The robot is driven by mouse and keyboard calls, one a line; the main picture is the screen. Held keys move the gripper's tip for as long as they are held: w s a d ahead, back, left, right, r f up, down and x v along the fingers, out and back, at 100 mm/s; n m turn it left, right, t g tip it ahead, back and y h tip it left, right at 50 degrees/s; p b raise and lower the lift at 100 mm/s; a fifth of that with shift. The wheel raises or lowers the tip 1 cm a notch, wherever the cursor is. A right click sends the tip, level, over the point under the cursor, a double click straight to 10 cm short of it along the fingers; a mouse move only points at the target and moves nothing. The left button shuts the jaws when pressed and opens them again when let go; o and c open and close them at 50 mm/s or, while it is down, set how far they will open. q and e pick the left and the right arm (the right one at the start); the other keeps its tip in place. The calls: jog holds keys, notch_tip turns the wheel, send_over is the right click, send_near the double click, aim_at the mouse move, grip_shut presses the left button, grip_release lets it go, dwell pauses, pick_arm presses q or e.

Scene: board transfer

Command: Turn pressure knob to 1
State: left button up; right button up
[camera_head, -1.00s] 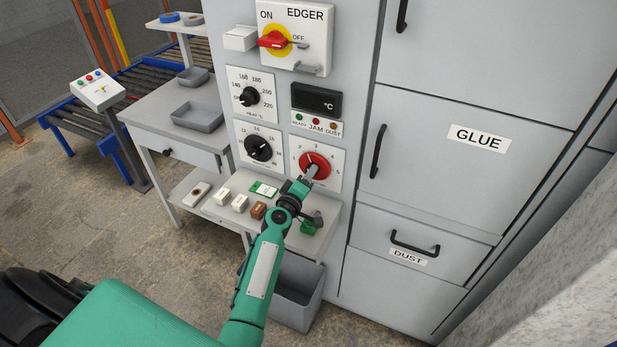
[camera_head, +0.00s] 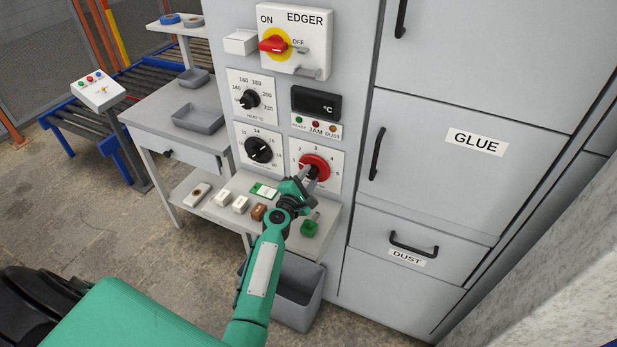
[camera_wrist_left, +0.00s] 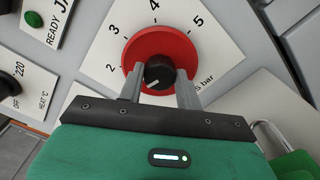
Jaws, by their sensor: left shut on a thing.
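The pressure knob (camera_head: 314,161) is black on a round red disc, on a white scale plate of the grey machine front. In the left wrist view the knob (camera_wrist_left: 160,70) has a white mark pointing to the lower left, below the printed 2. The 1 itself cannot be seen there. My left gripper (camera_head: 311,173) reaches the knob from below and in front. In the left wrist view its fingers (camera_wrist_left: 160,84) are shut on the knob, one on each side. My right gripper is not in view.
A black dial (camera_head: 258,149) sits left of the pressure knob, with the heat dial (camera_head: 250,99) above it. Indicator lamps (camera_head: 315,126) and a display (camera_head: 316,102) are above. A shelf (camera_head: 325,229) with small buttons lies below. The GLUE door (camera_head: 440,170) is at right.

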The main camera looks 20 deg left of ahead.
pick_arm(q)
jog(key=shift+n, duration=1.6)
jog(key=o, duration=1)
jog(key=shift+s, duration=0.15)
jog(key=s+b, duration=0.1)
jog(key=s, duration=1.2)
jog(key=shift+s, duration=0.3)
